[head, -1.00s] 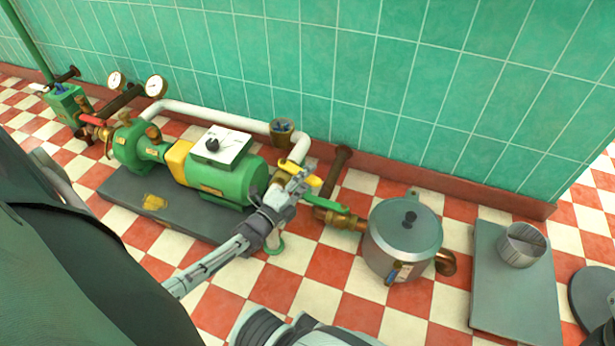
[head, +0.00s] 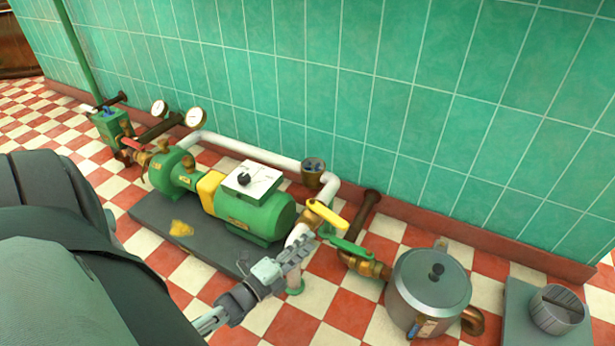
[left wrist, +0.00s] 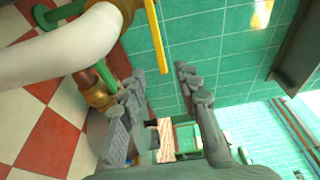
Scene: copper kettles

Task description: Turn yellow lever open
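The yellow lever (head: 328,214) sits on a brass valve on the white pipe, to the right of the green pump motor. It points down to the right in the head view, across the pipe's line. My left gripper (head: 294,258) is below and left of the lever, apart from it in the picture. In the left wrist view the lever (left wrist: 156,35) is a thin yellow bar beyond the fingertips. The two fingers (left wrist: 165,78) stand apart with nothing held between them. My right gripper is not in view.
A green-handled valve (head: 348,247) is close to the right of the lever, joined to a steel pot (head: 428,290). The white pipe (head: 245,150) runs behind the motor (head: 255,210). A green tiled wall (head: 400,90) closes the back. Checkered floor (head: 345,315) is clear in front.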

